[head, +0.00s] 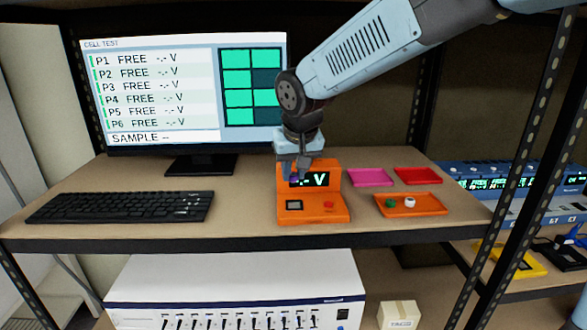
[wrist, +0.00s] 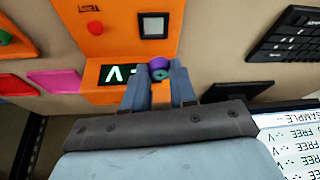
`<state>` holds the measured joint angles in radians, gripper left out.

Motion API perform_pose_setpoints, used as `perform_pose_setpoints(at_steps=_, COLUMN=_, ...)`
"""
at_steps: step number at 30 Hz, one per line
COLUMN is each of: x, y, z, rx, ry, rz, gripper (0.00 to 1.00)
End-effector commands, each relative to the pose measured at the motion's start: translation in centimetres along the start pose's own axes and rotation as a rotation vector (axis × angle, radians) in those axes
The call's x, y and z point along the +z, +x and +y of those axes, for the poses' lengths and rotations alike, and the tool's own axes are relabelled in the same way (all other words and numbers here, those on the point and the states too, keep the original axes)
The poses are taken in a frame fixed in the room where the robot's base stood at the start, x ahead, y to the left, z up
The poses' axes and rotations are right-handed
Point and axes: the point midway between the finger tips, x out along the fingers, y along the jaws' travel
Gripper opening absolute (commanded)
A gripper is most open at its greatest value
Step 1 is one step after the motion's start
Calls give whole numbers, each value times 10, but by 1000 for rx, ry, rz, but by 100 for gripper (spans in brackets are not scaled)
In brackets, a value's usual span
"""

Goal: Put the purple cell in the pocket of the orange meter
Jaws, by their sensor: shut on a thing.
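The orange meter (head: 338,213) stands on the shelf, with a lit display showing "-.- V", a dark square pocket (head: 294,205) at its front left and a red button at its front right. My gripper (head: 293,176) is over the meter's left side, pointing down in front of the display. It is shut on the purple cell (wrist: 157,61), which shows between the fingertips in the wrist view with a teal round face. The cell looks apart from the pocket, which is also in the wrist view (wrist: 153,26). Most of the cell is hidden by the fingers in the head view.
An orange tray (head: 432,210) with a green and a white cell lies right of the meter. A pink tray (head: 369,177) and a red tray (head: 417,175) lie behind it. A keyboard (head: 120,206) and monitor (head: 172,143) stand left. The monitor lists P1 to P6 as FREE.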

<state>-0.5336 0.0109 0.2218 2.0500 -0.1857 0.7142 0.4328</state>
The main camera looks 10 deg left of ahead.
Motion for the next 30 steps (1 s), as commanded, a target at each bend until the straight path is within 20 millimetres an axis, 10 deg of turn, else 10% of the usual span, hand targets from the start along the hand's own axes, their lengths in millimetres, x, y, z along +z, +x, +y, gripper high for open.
perform_pose_setpoints(at_steps=30, x=20, y=51, z=5, rx=3, ry=8, rz=-1, gripper=0)
